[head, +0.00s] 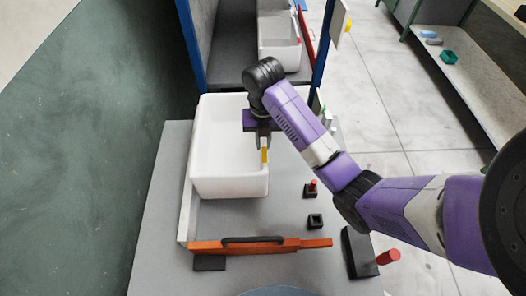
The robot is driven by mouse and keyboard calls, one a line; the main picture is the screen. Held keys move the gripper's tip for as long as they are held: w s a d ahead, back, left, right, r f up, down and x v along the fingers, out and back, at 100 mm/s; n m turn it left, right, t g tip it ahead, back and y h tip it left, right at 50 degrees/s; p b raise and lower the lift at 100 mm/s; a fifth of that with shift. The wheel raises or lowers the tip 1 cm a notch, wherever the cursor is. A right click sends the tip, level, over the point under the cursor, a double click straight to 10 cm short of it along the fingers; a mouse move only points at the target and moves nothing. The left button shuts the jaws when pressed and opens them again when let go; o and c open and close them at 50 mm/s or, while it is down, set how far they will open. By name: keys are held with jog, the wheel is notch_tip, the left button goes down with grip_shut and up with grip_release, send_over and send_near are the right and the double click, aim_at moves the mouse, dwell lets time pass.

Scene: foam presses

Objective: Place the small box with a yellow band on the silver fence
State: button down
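My gripper (263,147) is above the right side of a white bin, pointing down. A small box with a yellow band (265,156) shows at the fingertips, and the gripper looks shut on it; the fingers hide part of it. The box is apart from any fence. The bin hides the far part of this fence.
The white bin (205,182) stands on the grey table (158,225). An orange bar with a black handle (290,244) crosses the front. Small black fixtures (315,222), one with a red peg (313,184), stand to the right. A blue-framed press (322,60) rises behind.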

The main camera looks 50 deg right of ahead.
jog(key=shift+f+b, duration=1.4)
jog(key=shift+f, duration=0.8)
jog(key=shift+f, duration=0.15)
jog(key=c, duration=1.4)
grip_release()
